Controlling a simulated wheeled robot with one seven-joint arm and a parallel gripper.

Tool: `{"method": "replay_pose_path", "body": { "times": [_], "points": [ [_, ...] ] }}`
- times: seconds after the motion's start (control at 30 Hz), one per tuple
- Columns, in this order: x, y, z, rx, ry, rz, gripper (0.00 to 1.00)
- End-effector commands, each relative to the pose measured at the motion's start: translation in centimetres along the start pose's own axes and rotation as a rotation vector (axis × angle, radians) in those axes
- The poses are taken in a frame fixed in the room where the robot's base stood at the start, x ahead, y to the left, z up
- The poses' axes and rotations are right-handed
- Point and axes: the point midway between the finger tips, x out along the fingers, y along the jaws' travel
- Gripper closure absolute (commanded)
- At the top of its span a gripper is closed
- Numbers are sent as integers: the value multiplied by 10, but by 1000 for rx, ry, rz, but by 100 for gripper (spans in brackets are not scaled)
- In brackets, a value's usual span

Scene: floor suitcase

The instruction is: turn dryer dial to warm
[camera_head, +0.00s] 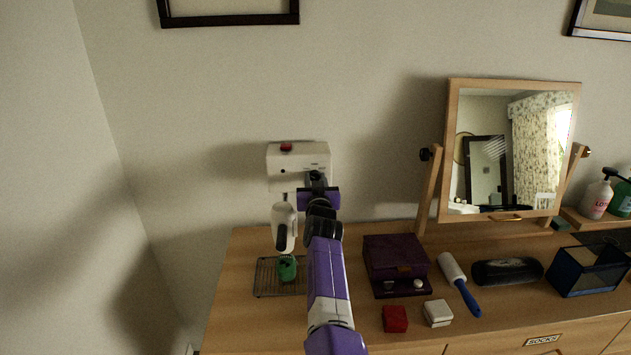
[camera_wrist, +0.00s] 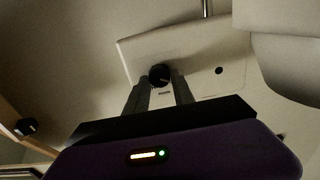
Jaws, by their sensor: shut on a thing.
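The dryer's wall unit (camera_head: 284,160) is a white box on the wall above the left end of the dresser, with a red part on top. In the wrist view its pale face (camera_wrist: 208,62) carries a round black dial (camera_wrist: 160,75). My gripper (camera_wrist: 158,90) reaches up to this face, and its two fingers are shut on the dial, one on each side. In the head view my gripper (camera_head: 315,183) is in front of the unit and hides the dial. The white dryer handpiece (camera_head: 284,222) hangs just left of my arm. Dial markings are not readable.
Below are a wire rack (camera_head: 266,278) with a green object (camera_head: 287,268), a purple box (camera_head: 395,262), a red box (camera_head: 395,319), a white box (camera_head: 438,313) and a lint roller (camera_head: 457,280). A tilting mirror (camera_head: 450,150) stands to the right.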

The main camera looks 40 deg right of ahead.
Motion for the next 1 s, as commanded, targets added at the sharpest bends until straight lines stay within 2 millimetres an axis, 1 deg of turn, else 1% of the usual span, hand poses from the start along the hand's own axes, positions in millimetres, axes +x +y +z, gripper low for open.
{"method": "replay_pose_path", "body": {
  "times": [0.27,0.47,1.0],
  "points": [
    [0,0,2,38,-1,0,100],
    [0,1,3,147,1,1,100],
    [0,2,2,640,0,0,100]
  ]
}}
